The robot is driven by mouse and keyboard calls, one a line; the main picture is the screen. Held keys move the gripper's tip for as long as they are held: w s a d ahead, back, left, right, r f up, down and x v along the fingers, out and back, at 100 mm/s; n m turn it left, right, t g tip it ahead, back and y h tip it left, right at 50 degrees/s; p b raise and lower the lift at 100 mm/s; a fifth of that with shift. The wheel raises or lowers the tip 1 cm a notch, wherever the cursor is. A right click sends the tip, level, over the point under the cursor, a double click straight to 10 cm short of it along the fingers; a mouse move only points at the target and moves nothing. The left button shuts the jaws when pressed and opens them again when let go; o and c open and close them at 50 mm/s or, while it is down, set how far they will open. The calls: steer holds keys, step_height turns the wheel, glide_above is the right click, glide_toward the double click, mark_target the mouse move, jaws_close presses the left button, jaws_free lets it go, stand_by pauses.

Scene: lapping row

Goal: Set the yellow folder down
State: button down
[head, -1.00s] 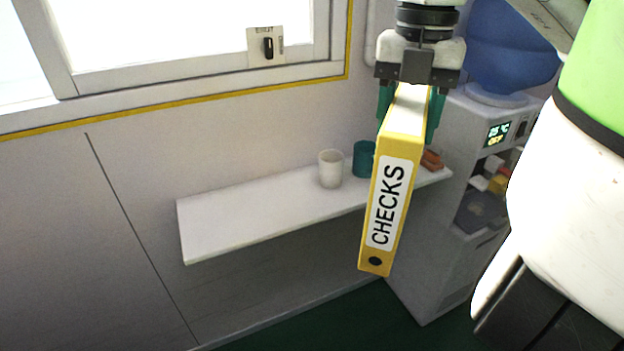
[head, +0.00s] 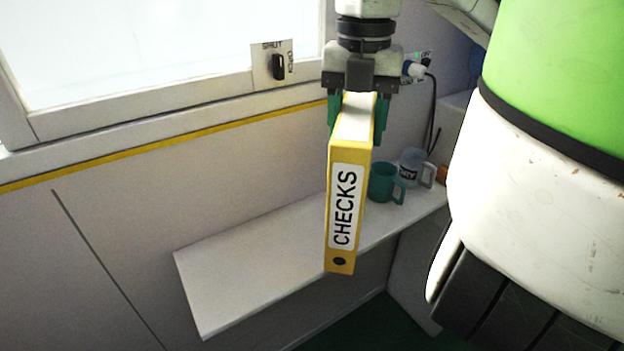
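The yellow folder (head: 337,208) is a tall binder with a white CHECKS label on its spine. My gripper (head: 355,130) is shut on its upper end, with one teal finger on each side. The folder hangs nearly upright, slightly tilted, in front of the white wall shelf (head: 250,255). It covers part of the shelf top. Whether its lower end touches the shelf cannot be told; it appears held in the air.
A teal mug (head: 383,184) and a clear mug (head: 409,166) stand on the shelf right of the folder, with a small orange item (head: 443,174) beyond. The shelf's left part is clear. A window with a shut/open switch (head: 274,66) is above.

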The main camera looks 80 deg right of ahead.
steer(key=w+d+f+p, duration=0.7)
steer(key=w+f+p, duration=0.2)
steer(key=f, duration=0.3)
steer(key=shift+w+d+f, duration=0.15)
steer(key=shift+w+d, duration=0.1)
steer(key=shift+w, duration=0.25)
steer(key=shift+f, duration=0.2)
steer(key=shift+c, duration=2)
jaws_free()
steer(key=shift+r, duration=0.1)
